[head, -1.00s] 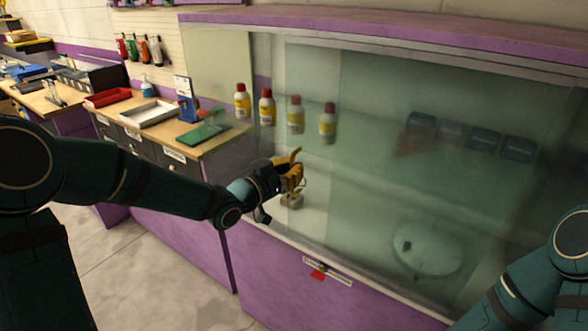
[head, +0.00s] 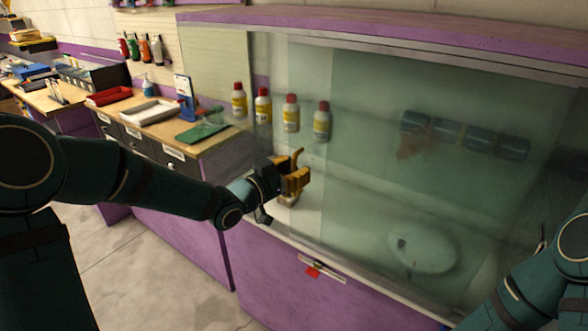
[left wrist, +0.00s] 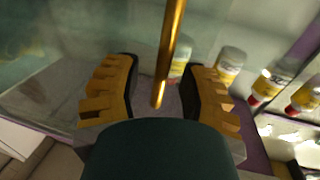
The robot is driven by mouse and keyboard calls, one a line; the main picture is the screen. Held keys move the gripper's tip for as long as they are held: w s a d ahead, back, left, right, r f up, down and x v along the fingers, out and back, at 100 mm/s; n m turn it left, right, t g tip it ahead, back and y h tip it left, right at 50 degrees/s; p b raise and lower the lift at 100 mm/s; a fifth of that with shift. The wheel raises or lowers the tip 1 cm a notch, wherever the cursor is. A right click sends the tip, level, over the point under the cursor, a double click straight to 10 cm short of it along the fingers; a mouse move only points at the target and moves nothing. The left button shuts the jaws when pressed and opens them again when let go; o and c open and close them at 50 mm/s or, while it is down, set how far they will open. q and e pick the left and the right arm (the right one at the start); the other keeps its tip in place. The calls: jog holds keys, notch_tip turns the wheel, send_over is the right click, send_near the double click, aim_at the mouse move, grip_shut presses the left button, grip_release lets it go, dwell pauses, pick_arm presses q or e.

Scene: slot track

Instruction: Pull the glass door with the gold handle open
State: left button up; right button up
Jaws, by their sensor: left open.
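The gold handle (left wrist: 170,55) is a slim upright bar in the left wrist view. It stands between the two spread fingers of my left gripper (left wrist: 160,100), with gaps visible on both sides.
Several yellow-and-white bottles (head: 263,105) with red caps stand behind the glass. Dark jars (head: 447,130) and a pale round object (head: 424,250) are further right inside. A workbench (head: 150,130) stands left.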

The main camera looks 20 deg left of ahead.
pick_arm(q)
jog(key=v, duration=1.2)
dwell(0.4)
jog(key=d+f+n+g+y, duration=0.2)
jog(key=d+f+n+g, duration=0.1)
jog(key=f, duration=0.8)
jog(key=d+f+n+g+y, duration=0.2)
jog(key=d+f+n, duration=0.1)
jog(key=f, duration=0.8)
jog(key=s+d+f+n+g, duration=0.1)
jog(key=s+d+f+g, duration=0.2)
jog(key=s+f, duration=0.4)
jog(key=s+d+f+g+y, duration=0.1)
jog(key=s+d+f+g, duration=0.2)
jog(key=s+f+g, duration=0.2)
jog(key=s+f, duration=0.3)
jog(key=s, duration=0.1)
jog(key=shift+n+g, duration=0.4)
jog(key=shift+d+r, duration=0.1)
